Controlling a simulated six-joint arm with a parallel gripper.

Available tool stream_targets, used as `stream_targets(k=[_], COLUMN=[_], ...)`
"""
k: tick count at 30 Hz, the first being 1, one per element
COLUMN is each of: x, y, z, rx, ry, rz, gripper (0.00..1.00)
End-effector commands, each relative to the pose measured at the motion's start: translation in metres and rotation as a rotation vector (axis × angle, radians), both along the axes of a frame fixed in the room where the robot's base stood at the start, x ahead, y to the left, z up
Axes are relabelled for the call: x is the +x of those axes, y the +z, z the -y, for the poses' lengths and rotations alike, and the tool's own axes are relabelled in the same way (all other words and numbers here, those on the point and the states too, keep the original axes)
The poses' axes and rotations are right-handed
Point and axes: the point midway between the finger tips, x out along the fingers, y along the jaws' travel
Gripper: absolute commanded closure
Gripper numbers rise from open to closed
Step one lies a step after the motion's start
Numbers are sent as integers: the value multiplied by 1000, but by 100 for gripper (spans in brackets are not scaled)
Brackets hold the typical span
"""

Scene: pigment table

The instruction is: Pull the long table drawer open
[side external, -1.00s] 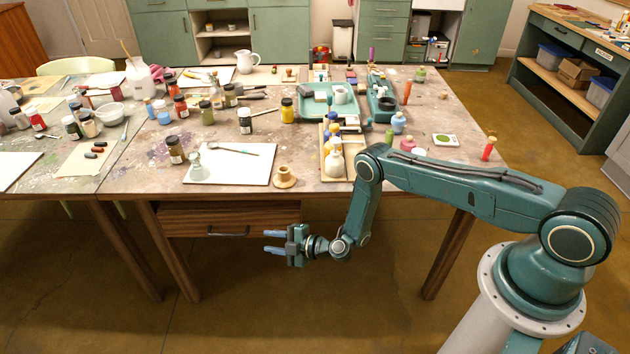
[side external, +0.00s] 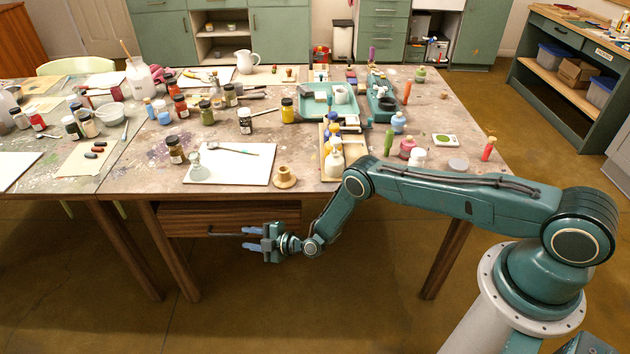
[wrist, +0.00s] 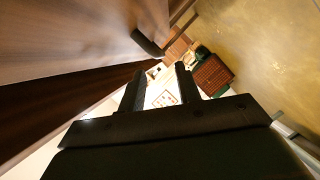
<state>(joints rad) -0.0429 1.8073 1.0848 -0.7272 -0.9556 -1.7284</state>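The long wooden drawer (side external: 190,218) sits under the table's front edge and looks closed. Its dark bar handle (side external: 222,235) is on the front face, partly hidden behind my gripper's fingers in the side view. My gripper (side external: 251,238) is at the right end of the handle, with its two blue-grey fingers apart and pointing left. In the wrist view the gripper (wrist: 160,88) shows a gap between its fingers with nothing held. The handle (wrist: 147,43) is ahead of the fingertips and slightly left, and the drawer front (wrist: 80,40) fills the upper left.
The paint-stained table (side external: 330,205) stands above, crowded with jars, bottles and trays. A table leg (side external: 170,255) stands left of the drawer, and another leg (side external: 447,255) stands to the right. The floor (side external: 330,310) in front of the drawer is clear.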

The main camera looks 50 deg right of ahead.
Motion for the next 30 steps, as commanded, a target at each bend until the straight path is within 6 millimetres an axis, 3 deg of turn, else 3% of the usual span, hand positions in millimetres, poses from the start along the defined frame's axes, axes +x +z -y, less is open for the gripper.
stream_targets(k=[13, 30], x=[31, 54], y=[-8, -13], z=[-15, -25], rx=[1, 1], ry=[-2, -2], rz=[0, 0], gripper=[67, 67])
